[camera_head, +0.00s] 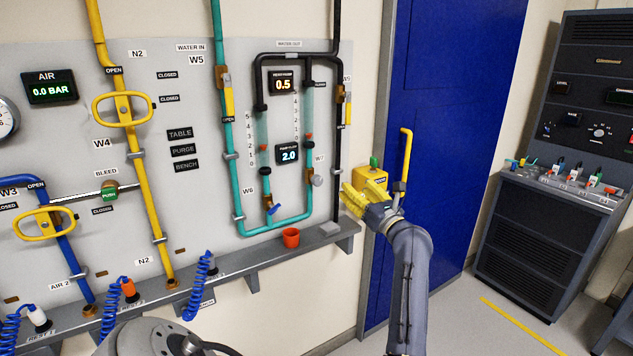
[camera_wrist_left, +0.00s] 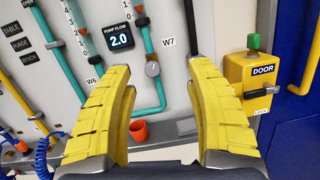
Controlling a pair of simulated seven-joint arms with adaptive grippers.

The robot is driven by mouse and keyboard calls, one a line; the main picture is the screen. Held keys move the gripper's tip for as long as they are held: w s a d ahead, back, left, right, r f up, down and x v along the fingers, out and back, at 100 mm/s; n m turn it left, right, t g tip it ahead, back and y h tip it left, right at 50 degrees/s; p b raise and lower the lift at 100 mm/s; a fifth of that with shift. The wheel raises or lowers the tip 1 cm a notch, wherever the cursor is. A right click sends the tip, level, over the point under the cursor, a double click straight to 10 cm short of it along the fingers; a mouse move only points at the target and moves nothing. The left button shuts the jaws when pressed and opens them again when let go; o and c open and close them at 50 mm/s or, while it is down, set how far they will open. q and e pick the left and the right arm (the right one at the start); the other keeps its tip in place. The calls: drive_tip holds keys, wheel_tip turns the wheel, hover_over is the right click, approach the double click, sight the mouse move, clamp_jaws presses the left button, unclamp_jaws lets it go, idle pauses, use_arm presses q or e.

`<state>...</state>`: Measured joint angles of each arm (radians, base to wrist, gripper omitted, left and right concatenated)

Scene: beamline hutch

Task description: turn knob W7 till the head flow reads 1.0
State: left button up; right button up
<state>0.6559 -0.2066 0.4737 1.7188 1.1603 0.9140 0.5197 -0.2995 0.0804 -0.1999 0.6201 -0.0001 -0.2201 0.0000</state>
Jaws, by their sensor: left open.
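Knob W7 (camera_head: 317,180) is a small round grey knob on the right teal pipe of the water panel. It also shows in the left wrist view (camera_wrist_left: 152,69), beside its W7 label. The lower display (camera_head: 288,154), labelled PUMP FLOW in the wrist view, shows 2.0. My left gripper (camera_head: 347,196) has yellow fingers, open and empty, to the right of the knob in the head view. In the wrist view the knob appears between the spread fingers, untouched. My right gripper is not in view.
A yellow DOOR box (camera_wrist_left: 250,78) with a green button is close right of my left gripper. A grey ledge (camera_head: 260,258) below the panel carries an orange cup (camera_head: 291,237). A blue valve handle (camera_head: 273,209) is left of the knob. A blue door (camera_head: 450,130) stands behind.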

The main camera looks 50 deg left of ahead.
sight(319, 181)
use_arm(q)
wheel_tip(319, 181, down, 4)
drive_tip(key=s+a+r+n+g+h, duration=0.1)
drive_tip(key=s+n+g+h, duration=0.1)
drive_tip(key=n, duration=0.3)
drive_tip(key=a, duration=0.5)
drive_tip(key=w+a, duration=0.1)
drive_tip(key=a, duration=0.5)
drive_tip(key=w+a, duration=0.1)
drive_tip(key=a, duration=0.5)
drive_tip(key=shift+w+a+f, duration=0.2)
clamp_jaws()
